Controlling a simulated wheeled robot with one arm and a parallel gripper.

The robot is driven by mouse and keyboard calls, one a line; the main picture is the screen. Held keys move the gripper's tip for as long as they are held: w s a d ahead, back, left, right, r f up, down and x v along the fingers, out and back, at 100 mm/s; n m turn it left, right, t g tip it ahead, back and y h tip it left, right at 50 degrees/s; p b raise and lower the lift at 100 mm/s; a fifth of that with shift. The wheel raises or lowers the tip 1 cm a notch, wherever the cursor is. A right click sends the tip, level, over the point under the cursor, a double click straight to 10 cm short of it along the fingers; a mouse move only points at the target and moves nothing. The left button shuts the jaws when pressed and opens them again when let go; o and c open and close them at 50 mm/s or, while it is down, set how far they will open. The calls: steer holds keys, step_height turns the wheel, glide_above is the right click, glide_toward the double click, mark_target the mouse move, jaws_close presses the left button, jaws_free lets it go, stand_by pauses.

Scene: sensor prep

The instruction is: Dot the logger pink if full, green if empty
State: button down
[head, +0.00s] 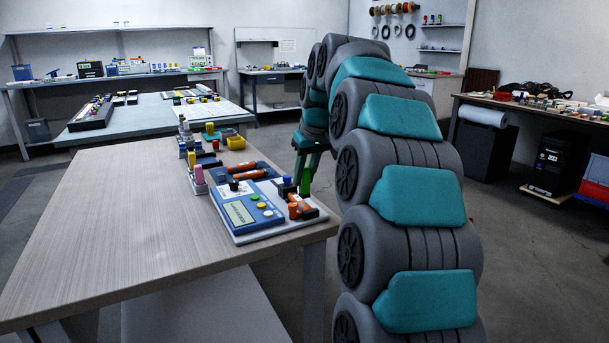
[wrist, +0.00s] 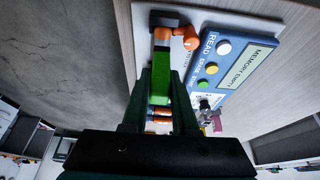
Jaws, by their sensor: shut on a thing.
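My gripper (head: 308,160) is shut on a green marker (head: 305,186), which hangs upright at the right end of the reader. In the wrist view the green marker (wrist: 162,88) sits between the dark green fingers. An orange and black logger (head: 299,208) lies just below its tip; I cannot tell whether they touch. The logger's orange part also shows in the wrist view (wrist: 162,36). The blue reader (head: 243,212) has a display (wrist: 246,60) that appears to read "MEMORY EMPTY". A pink marker (head: 199,174) stands in a holder to the left.
More orange and black loggers (head: 247,175) lie behind the reader. A yellow marker (head: 192,158) and a yellow bin (head: 236,142) stand farther back. The wooden table (head: 115,225) is bare on its left side. The table edge is close to my gripper on the right.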

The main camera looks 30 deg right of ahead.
steer(key=shift+f+b, duration=0.45)
steer(key=shift+f, duration=0.6)
stand_by(2.4)
steer(key=shift+r, duration=0.1)
steer(key=shift+r+p, duration=1.15)
steer(key=shift+r, duration=2.8)
steer(key=shift+f, duration=0.1)
